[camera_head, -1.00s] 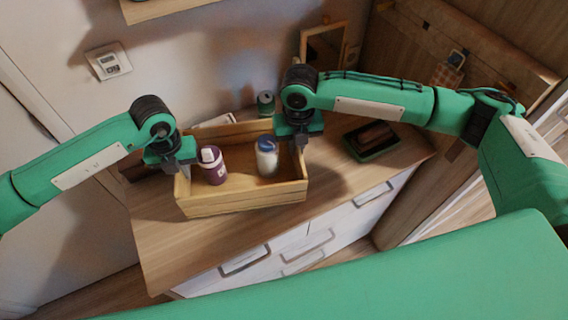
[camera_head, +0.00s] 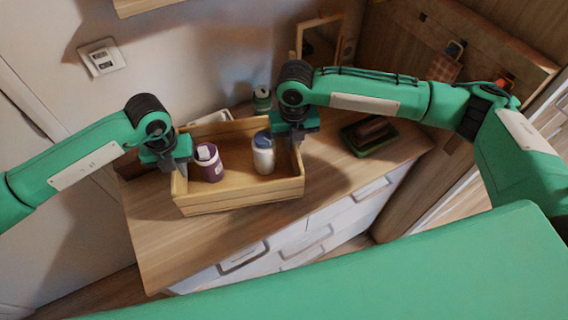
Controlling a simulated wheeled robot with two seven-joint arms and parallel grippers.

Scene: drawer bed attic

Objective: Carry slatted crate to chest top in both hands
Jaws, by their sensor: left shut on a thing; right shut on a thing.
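The slatted crate (camera_head: 240,196) is a light wooden box over the wooden chest top (camera_head: 160,245). I cannot tell whether its base touches the top. My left gripper (camera_head: 177,172) is shut on the crate's left end wall. My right gripper (camera_head: 297,139) is shut on its right end wall. The fingertips are partly hidden by the grippers and walls.
A green can (camera_head: 262,99) stands behind the crate. A dark green tray (camera_head: 369,138) with dark items lies to the right on the chest top. A wooden frame (camera_head: 319,43) leans at the back wall. The front left of the top is clear.

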